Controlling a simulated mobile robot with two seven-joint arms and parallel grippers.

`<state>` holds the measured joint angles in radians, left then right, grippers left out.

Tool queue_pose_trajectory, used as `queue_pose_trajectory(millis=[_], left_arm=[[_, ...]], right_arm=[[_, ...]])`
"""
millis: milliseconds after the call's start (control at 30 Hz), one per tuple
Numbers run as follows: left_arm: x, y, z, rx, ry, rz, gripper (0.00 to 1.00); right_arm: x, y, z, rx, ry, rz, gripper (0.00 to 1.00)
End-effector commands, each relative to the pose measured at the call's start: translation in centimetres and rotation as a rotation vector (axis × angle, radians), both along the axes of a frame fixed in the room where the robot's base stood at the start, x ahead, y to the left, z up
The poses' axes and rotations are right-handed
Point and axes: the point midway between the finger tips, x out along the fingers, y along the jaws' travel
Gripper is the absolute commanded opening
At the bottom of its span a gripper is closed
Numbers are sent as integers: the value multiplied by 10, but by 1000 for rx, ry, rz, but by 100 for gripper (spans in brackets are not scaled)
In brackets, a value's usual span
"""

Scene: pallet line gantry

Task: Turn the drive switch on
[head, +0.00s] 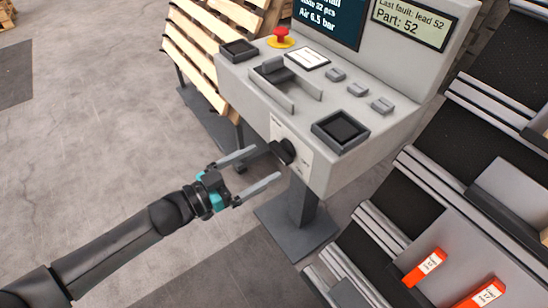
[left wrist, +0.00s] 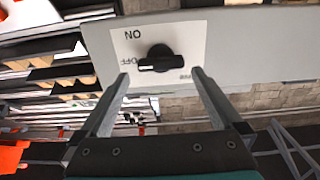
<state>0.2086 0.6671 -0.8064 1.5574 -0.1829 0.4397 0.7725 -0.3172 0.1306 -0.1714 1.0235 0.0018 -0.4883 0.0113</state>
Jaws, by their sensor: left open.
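The drive switch (head: 284,151) is a black rotary knob on a white label plate on the front face of the grey console (head: 315,115). In the left wrist view the knob (left wrist: 158,60) has its bar lying about level. The wrist picture shows the label upside down, with ON at upper left and OFF beside the knob, partly covered by it. My left gripper (head: 267,163) is open in front of the switch, fingers pointing at it. In the left wrist view the fingertips (left wrist: 160,76) stand on either side of the knob, apart from it. My right gripper is not seen.
The console top carries a red emergency button (head: 281,38), a grey handle bar, several small grey buttons and two displays. Wooden pallets (head: 205,50) stand behind at left. Stepped racks with orange-red labelled parts (head: 425,266) are at right.

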Motion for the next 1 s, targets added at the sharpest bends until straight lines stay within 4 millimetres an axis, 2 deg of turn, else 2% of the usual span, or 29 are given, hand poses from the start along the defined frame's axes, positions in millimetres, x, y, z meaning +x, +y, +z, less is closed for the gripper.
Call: queue_pose_trajectory(millis=[100, 300, 733, 1000], left_arm=[[12, -16, -1, -2, -1, 0, 100], [24, -32, -1, 1, 0, 1, 100], [28, -38, 0, 0, 1, 1, 100], [28, -38, -1, 1, 1, 1, 70]], right_arm=[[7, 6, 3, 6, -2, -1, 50], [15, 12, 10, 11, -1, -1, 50], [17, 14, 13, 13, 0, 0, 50], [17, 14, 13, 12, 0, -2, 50]])
